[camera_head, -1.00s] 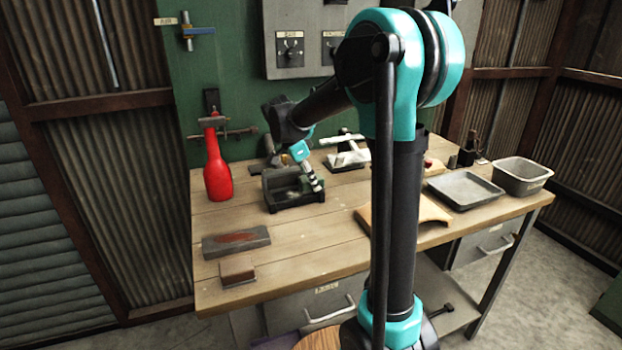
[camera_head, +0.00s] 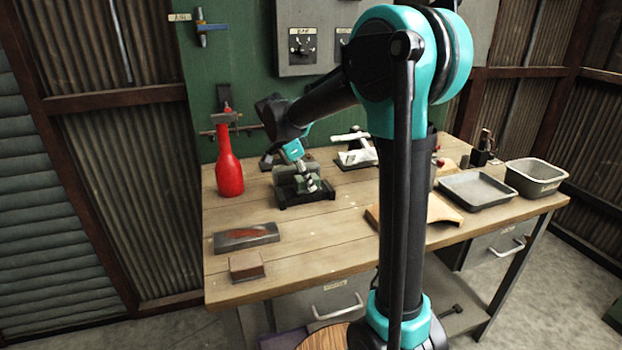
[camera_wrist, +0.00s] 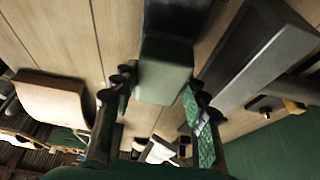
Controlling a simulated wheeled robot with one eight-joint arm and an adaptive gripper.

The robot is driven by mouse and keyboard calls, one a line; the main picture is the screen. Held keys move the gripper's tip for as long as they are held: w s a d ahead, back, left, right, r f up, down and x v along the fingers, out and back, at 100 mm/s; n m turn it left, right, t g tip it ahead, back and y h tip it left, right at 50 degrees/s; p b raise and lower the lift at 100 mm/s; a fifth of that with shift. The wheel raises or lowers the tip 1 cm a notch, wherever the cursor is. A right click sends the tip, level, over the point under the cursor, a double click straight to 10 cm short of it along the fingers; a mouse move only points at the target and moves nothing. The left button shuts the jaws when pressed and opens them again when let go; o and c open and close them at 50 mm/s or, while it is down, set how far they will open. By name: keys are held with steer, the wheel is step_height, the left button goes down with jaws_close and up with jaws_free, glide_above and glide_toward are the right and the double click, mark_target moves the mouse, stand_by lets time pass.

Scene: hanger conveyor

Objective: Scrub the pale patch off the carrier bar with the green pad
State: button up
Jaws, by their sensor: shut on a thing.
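My gripper (camera_head: 304,170) is at the black holder (camera_head: 303,199) on the bench, with its fingers pointing down. In the wrist view my gripper (camera_wrist: 160,90) is shut with a pale grey-green block (camera_wrist: 165,72) between the fingers. A rough, woven green surface, which looks like the green pad (camera_wrist: 205,148), shows along the right finger. How pad and block join is hidden. A long dark grey body (camera_wrist: 255,55) lies close on the right in the wrist view; I cannot tell whether it is part of the holder. I cannot make out the carrier bar or its pale patch.
A red bottle (camera_head: 229,170) stands left of the holder. A stained grey stone (camera_head: 246,236) and brown block (camera_head: 246,265) lie front left. A curved wooden board (camera_head: 435,212), grey tray (camera_head: 476,190) and grey tub (camera_head: 536,177) are right. The front middle is clear.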

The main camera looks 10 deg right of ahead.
mark_target(319, 178)
steer(key=shift+s+a+f, duration=0.1)
steer(key=shift+s+a, duration=0.05)
steer(key=shift+a, duration=0.55)
steer(key=shift+s+a+f, duration=0.1)
steer(key=shift+s+a, duration=0.05)
steer(key=shift+a, duration=0.5)
steer(key=shift+w+d+f, duration=0.1)
steer(key=shift+w+d, duration=0.15)
steer(key=shift+d, duration=1)
steer(key=shift+w+d+f, duration=0.1)
steer(key=shift+w+d, duration=0.1)
steer(key=shift+d, duration=1)
steer(key=shift+w+d, duration=0.25)
steer(key=shift+d, duration=0.7)
steer(key=c, duration=0.4)
steer(key=shift+d+r, duration=0.1)
steer(key=shift+d, duration=0.35)
jaws_close()
steer(key=shift+w+d+r, duration=0.1)
steer(key=shift+r, duration=0.85)
steer(key=shift+a+r, duration=0.2)
steer(key=shift+r, duration=1.85)
